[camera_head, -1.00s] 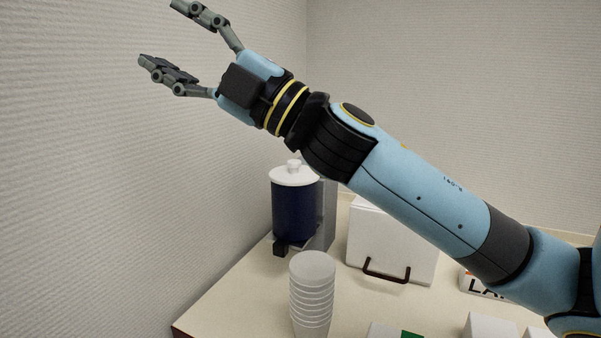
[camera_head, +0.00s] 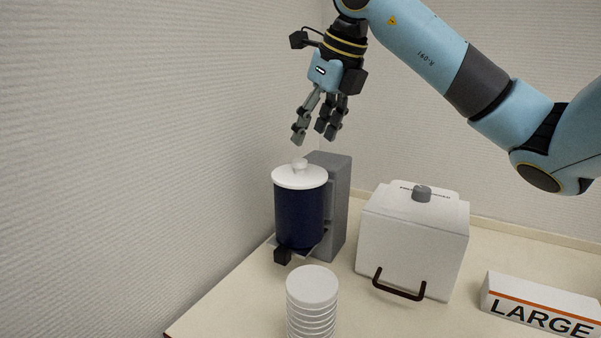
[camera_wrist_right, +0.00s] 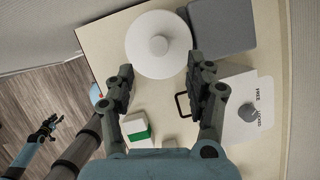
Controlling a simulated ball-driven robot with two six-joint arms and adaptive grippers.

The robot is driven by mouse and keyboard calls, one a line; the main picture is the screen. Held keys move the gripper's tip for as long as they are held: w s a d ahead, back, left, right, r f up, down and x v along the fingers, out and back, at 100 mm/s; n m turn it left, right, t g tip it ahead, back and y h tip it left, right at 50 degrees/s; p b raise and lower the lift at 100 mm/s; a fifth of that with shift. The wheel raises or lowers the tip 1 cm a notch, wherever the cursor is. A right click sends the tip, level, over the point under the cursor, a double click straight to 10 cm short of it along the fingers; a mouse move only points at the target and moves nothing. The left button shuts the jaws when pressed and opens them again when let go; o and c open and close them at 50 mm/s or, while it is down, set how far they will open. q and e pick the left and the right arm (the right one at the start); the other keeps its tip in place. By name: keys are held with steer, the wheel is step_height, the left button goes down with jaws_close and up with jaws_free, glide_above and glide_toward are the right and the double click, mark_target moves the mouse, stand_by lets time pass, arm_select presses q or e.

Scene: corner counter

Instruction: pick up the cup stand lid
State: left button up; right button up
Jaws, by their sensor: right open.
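The white round lid (camera_head: 300,175) with a small knob sits on top of a dark blue cylinder (camera_head: 298,219), which stands against a grey stand (camera_head: 335,200). My right gripper (camera_head: 313,138) is open and empty, fingers pointing down, a little above the lid and apart from it. In the right wrist view the lid (camera_wrist_right: 143,62) and its knob lie beyond and between the spread fingers of the right gripper (camera_wrist_right: 160,68). What seems to be my left gripper (camera_wrist_right: 45,128) shows small at the lower left of that view; its jaws are unclear.
A stack of white cups (camera_head: 312,288) stands in front of the cylinder. A white box (camera_head: 410,245) with a dark handle and grey knob stands to the right, with a "LARGE" box (camera_head: 540,303) beyond it. The textured wall (camera_head: 130,150) is close on the left.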

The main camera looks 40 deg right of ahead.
mark_target(300, 160)
steer(key=shift+x, duration=0.8)
steer(key=p+x, duration=0.2)
steer(key=x, duration=0.2)
steer(key=shift+w+a+f, duration=0.15)
steer(key=shift+w+f, duration=0.05)
steer(key=shift+w, duration=0.05)
steer(key=shift+w+f, duration=0.1)
steer(key=shift+f, duration=0.2)
jaws_close()
